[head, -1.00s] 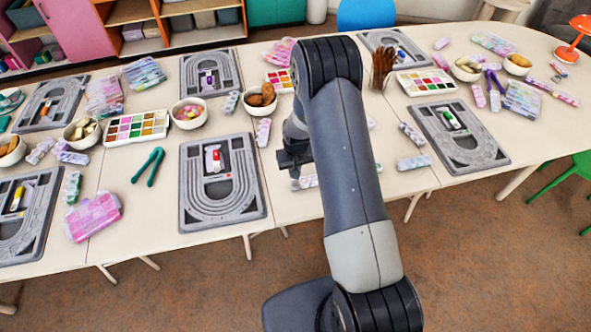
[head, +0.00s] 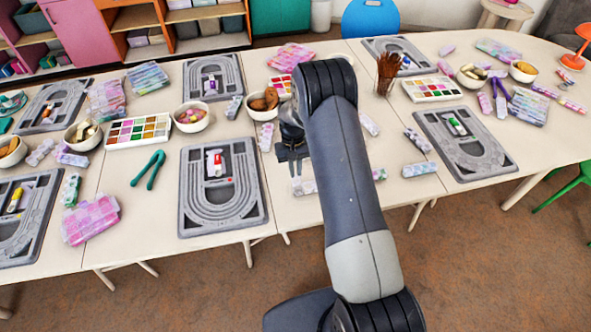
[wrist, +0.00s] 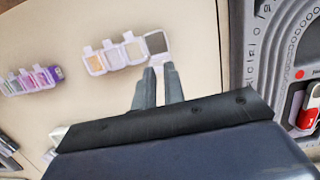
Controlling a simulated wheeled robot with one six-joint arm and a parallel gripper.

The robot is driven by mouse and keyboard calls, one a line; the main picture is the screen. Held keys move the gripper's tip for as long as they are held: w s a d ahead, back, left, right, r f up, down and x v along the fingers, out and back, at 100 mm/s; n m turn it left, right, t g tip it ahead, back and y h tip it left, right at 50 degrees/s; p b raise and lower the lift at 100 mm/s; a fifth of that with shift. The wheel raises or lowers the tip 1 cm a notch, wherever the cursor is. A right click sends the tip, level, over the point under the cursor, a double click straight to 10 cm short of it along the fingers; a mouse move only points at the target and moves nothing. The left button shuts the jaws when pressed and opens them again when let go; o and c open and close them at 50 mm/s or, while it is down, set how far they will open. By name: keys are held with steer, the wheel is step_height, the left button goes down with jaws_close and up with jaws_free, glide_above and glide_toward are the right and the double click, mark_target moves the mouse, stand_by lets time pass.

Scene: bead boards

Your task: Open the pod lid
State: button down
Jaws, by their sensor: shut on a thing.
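A strip of small pods (wrist: 115,55) lies on the table in the wrist view, and part of it shows beside my arm in the head view (head: 304,187). Most of its pods have pale lids with small tabs. The pod at the right end (wrist: 156,42) looks dark grey inside, with a whitish flap, its lid (wrist: 161,58), on the side facing me. My gripper (wrist: 159,68) is shut on this lid, its two fingertips close together at the flap. In the head view my gripper (head: 295,168) is low over the table, left of my arm. The exact lid angle is unclear.
A grey bead board (head: 188,222) with a red-and-white item lies to the left; its edge shows in the wrist view (wrist: 247,75). Another pod strip (wrist: 30,80) lies at the wrist view's left. Bowls (head: 264,110) stand behind my gripper.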

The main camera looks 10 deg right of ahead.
steer(key=shift+s+f, duration=0.15)
steer(key=shift+f, duration=0.05)
steer(key=c, duration=1.7)
jaws_free()
steer(key=shift+c, duration=0.2)
steer(key=shift+r, duration=0.1)
step_height(320, 180, up, 11)
steer(key=w+b, duration=0.2)
steer(key=shift+w+f, duration=0.2)
steer(key=shift+f, duration=0.15)
steer(key=f, duration=0.3)
steer(key=s+f+p, duration=0.1)
steer(key=f, duration=0.2)
steer(key=s+f+p, duration=0.1)
steer(key=f, duration=0.3)
steer(key=shift+s+f, duration=0.1)
